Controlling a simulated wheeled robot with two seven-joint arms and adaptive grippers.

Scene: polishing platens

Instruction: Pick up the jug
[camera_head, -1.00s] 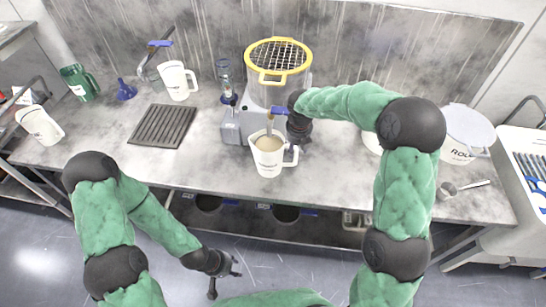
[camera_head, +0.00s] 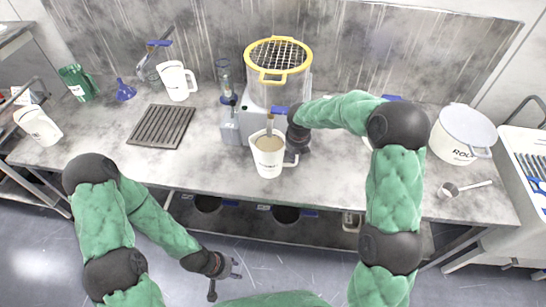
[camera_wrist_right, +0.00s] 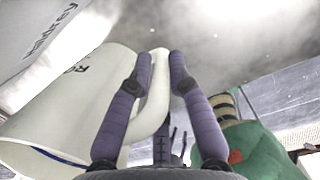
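The white jug (camera_head: 268,160), filled with a light brown liquid, stands upright at the front of the bench below the machine's tap. Its handle is on the right side. My right gripper (camera_head: 296,154) is at that handle. In the right wrist view the jug (camera_wrist_right: 60,110) lies on its side in the picture. The two purple fingers of my right gripper (camera_wrist_right: 162,62) are spread on either side of the handle (camera_wrist_right: 153,105); I see no clear closing on it. My left gripper (camera_head: 227,281) is open and empty, low in front of the bench.
The grey machine (camera_head: 262,105) with a yellow-rimmed grid stands behind the jug. Other white jugs (camera_head: 177,81) (camera_head: 38,125), a green jug (camera_head: 79,83), a dark grate (camera_head: 162,126), a white bucket (camera_head: 461,135) and a ladle (camera_head: 462,187) are on the bench.

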